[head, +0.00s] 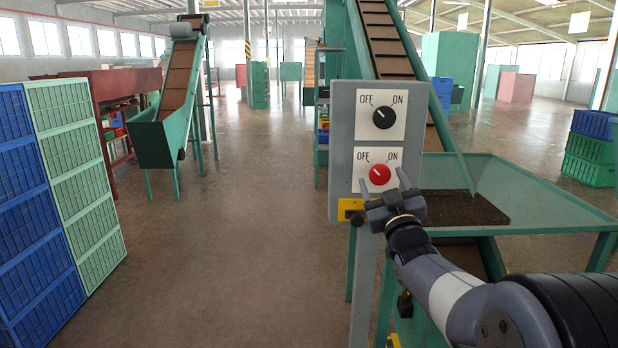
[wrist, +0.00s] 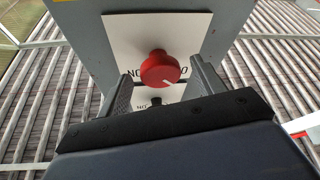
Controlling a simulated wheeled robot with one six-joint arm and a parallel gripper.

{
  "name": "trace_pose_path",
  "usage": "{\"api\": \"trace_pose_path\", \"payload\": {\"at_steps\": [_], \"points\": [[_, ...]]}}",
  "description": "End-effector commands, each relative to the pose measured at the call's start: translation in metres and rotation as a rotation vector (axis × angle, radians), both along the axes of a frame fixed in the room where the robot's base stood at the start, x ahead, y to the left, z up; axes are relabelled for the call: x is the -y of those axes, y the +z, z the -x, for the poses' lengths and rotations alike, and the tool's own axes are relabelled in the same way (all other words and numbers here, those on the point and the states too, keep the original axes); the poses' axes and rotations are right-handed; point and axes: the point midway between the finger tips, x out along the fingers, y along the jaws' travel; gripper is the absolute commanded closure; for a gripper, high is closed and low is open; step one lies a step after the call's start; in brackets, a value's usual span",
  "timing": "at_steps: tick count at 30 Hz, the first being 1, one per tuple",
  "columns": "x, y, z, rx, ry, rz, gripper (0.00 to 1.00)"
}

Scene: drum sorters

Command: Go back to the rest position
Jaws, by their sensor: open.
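A grey control box (head: 342,130) on a post carries two white OFF/ON plates. The upper plate has a black knob (head: 384,115). The lower has a red knob (head: 379,175). Both pointers appear turned up-left, towards OFF. My gripper (head: 383,182) is open just in front of the box, below the red knob. In the wrist view, the red knob (wrist: 160,69) shows between the spread fingers of my gripper (wrist: 161,76), with no visible finger contact. The black knob (wrist: 155,101) is partly hidden there behind the gripper body.
A green hopper table (head: 545,210) with dark material stands right of the box, under a sloping conveyor (head: 388,45). Stacked blue crates (head: 35,235) and green crates (head: 78,165) stand at left. Another conveyor (head: 178,85) stands farther back. The middle floor (head: 235,240) is clear.

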Motion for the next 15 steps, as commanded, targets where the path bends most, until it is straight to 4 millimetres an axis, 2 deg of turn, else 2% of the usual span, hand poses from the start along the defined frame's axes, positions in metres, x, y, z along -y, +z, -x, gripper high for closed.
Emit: {"api": "trace_pose_path", "payload": {"at_steps": [8, 14, 15], "points": [[-0.0032, 0.0045, -0.0002, -0.003, 0.002, -0.207, 0.35], [-0.0041, 0.0030, 0.0001, -0.002, 0.001, -0.321, 0.35], [-0.0035, -0.0033, 0.0057, 0.000, 0.001, -0.320, 0.35]]}}
